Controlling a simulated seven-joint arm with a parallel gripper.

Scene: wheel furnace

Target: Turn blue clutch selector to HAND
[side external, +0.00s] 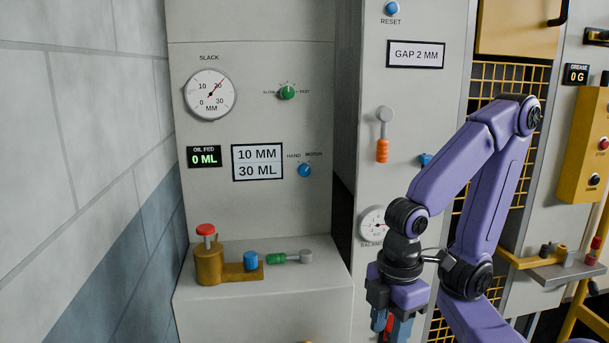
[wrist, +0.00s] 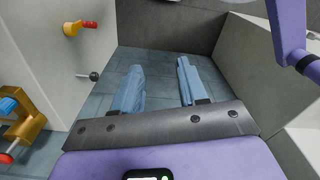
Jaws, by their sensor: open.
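The blue clutch selector (side external: 305,170) is a small round knob on the grey panel in the side view, with HAND printed at its upper left and MOTOR at its upper right. Which label it points to is too small to tell. My gripper (wrist: 160,85) is open and empty in the wrist view, its two blue fingers apart over the floor. In the side view it hangs low at the right, well below and to the right of the selector, pointing down. The selector is not seen in the wrist view.
A green SLOW/FAST knob (side external: 287,92) and a slack dial (side external: 210,94) sit above the selector. Below, a brass oiler (side external: 209,262) and a green-handled lever (side external: 287,258) stand on a ledge (side external: 260,296). An orange-handled lever (side external: 382,150) hangs right. Space before the selector is clear.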

